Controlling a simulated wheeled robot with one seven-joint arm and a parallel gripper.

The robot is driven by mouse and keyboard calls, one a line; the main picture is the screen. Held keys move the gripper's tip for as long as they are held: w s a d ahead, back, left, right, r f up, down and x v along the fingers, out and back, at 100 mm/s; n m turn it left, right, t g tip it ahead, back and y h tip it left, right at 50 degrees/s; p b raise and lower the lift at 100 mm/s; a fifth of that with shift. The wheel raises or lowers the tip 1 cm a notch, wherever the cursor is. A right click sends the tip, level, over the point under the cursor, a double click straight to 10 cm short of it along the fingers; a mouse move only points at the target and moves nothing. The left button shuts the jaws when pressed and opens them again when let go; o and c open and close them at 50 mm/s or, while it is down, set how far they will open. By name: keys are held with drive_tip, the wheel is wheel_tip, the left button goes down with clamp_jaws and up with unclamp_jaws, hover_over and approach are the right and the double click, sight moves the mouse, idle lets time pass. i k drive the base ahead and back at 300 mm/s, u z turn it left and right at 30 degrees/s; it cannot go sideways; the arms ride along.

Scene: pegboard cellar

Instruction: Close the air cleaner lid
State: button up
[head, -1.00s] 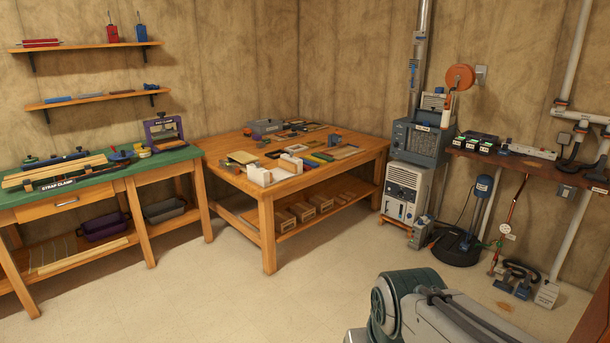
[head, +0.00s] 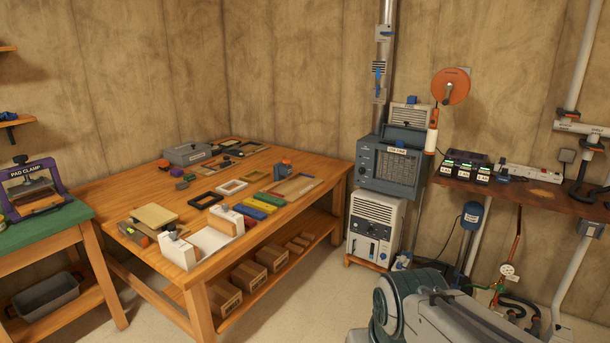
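The air cleaner looks to be the blue-grey box (head: 375,178) with a grille and a white label, on top of a white louvred unit in the corner. A blue-grey panel (head: 404,137) stands raised at its top back and looks like its lid, tilted open. A pale louvred panel (head: 410,116) shows behind and above it. The hinge and the inside of the box are too small to make out. Part of my arm shows at the bottom right, well in front of the box. My gripper is not in view.
A wooden workbench (head: 120,202) with frames, coloured blocks and a grey case stands left of the air cleaner. A wall shelf (head: 520,197) with chargers is on its right. A blue pump (head: 471,215) and hoses stand below the shelf. Open floor (head: 300,318) lies in front.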

sight(410, 135)
drive_tip(key=z, duration=0.35)
drive_tip(key=i, duration=2.45)
drive_tip(key=u, duration=0.5)
drive_tip(key=i, duration=0.8)
drive_tip(key=z, duration=0.85)
drive_tip(key=i, duration=0.7)
drive_tip(key=z, duration=0.6)
